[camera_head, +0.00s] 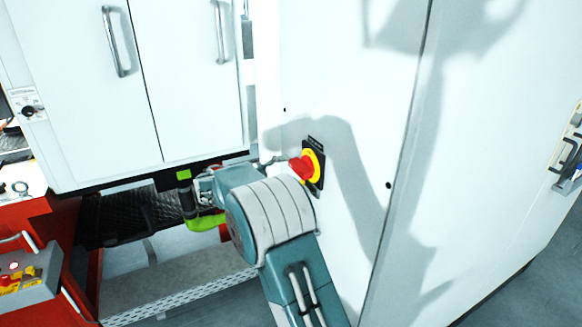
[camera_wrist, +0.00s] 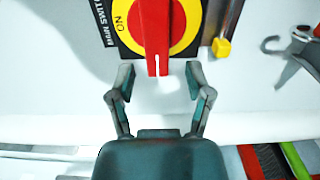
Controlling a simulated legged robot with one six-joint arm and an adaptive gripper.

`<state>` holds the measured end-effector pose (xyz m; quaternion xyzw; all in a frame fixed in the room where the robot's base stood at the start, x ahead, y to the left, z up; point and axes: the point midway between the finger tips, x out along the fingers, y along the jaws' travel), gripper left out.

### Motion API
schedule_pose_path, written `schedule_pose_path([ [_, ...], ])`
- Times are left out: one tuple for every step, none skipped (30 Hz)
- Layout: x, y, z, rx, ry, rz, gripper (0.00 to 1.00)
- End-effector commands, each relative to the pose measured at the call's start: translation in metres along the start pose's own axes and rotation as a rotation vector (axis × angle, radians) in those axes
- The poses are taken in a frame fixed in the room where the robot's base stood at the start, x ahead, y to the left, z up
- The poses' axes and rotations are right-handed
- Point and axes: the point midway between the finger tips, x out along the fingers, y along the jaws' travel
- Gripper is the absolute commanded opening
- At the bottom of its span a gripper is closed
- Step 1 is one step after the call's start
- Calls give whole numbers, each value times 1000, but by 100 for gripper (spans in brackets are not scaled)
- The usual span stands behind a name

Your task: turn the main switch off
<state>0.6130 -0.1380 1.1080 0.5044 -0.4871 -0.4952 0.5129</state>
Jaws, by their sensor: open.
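The main switch is a red handle (camera_wrist: 157,28) on a yellow ring (camera_wrist: 187,32) over a black plate, with "ON" and part of "MAIN SWITCH" readable at its left. In the wrist view the handle points straight down the picture, with a white mark at its lower end. My gripper (camera_wrist: 160,78) is open, its fingers on either side just below that end, with nothing between them. In the head view the red handle (camera_head: 299,167) shows on the white cabinet's face, and my arm hides most of the gripper beside it.
The white cabinet panel (camera_head: 345,230) around the switch is flat and bare. A yellow-tipped rod (camera_wrist: 221,47) is close right of the switch in the wrist view. A mesh belt (camera_head: 125,215) and a red frame (camera_head: 45,225) are at the left.

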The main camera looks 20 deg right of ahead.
Motion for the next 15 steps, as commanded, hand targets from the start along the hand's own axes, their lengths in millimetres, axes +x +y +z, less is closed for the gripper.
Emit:
schedule_pose_path([
  [-13,0,-1,0,6,0,66],
  [-19,0,-1,0,5,0,66],
  [-28,-1,-1,-1,4,-1,66],
  [-34,-1,-2,-1,6,-1,66],
  [-40,-1,-2,-1,5,0,66],
  [-49,-1,-1,-1,5,0,66],
  [-55,-1,-2,-2,5,0,66],
  [-60,-2,-2,-2,4,-1,66],
  [-67,-2,-2,-2,4,0,66],
  [-72,-2,-2,-2,4,0,66],
  [-76,-2,-2,-2,4,0,66],
  [-81,-2,-2,-2,4,0,66],
  [-84,-2,-2,-2,3,0,66],
  [-86,-2,-2,-2,3,0,66],
  [-89,-2,-2,-1,2,0,66],
])
